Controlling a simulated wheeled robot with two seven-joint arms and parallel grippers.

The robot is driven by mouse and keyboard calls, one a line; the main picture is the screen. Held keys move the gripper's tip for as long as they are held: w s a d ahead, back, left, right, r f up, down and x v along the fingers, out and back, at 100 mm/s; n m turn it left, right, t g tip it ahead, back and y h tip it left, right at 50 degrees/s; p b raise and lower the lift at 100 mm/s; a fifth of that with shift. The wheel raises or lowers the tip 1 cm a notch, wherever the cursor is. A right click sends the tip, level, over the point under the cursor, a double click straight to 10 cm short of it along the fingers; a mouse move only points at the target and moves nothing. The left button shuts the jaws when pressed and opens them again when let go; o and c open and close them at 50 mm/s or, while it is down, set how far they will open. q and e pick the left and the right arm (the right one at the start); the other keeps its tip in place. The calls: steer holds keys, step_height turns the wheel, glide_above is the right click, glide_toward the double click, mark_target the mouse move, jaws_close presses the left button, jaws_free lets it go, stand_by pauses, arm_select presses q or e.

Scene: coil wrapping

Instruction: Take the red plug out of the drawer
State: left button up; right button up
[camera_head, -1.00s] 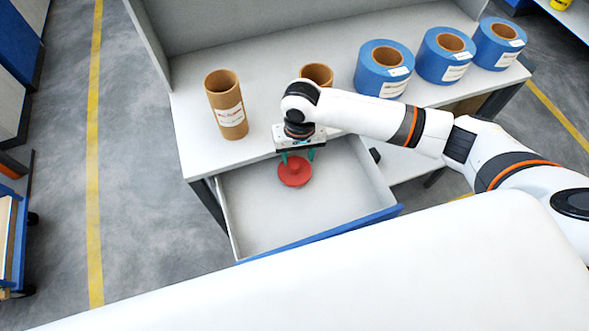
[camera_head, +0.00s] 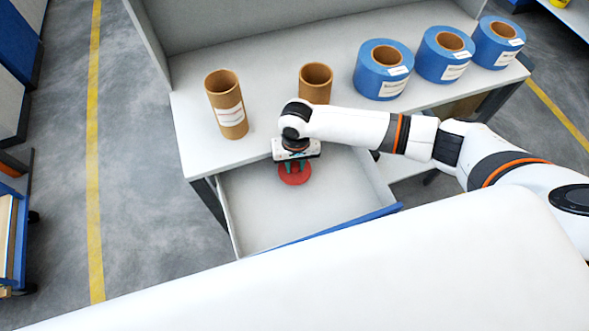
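The red plug (camera_head: 294,177) is a round red disc with a raised middle, lying in the open drawer (camera_head: 253,226) near its back. My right gripper (camera_head: 296,169) points down over the plug, its fingers at the plug's raised middle. The gripper body hides the back part of the plug. I cannot tell whether the fingers touch or grip the plug. My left gripper is not in view.
Two brown cardboard tubes (camera_head: 227,104) (camera_head: 316,83) stand upright on the grey table (camera_head: 190,139). Several blue coils (camera_head: 383,70) stand to their right. The drawer's front edge is blue. The drawer floor in front of the plug is clear.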

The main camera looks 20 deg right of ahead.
steer(key=shift+c, duration=1.1)
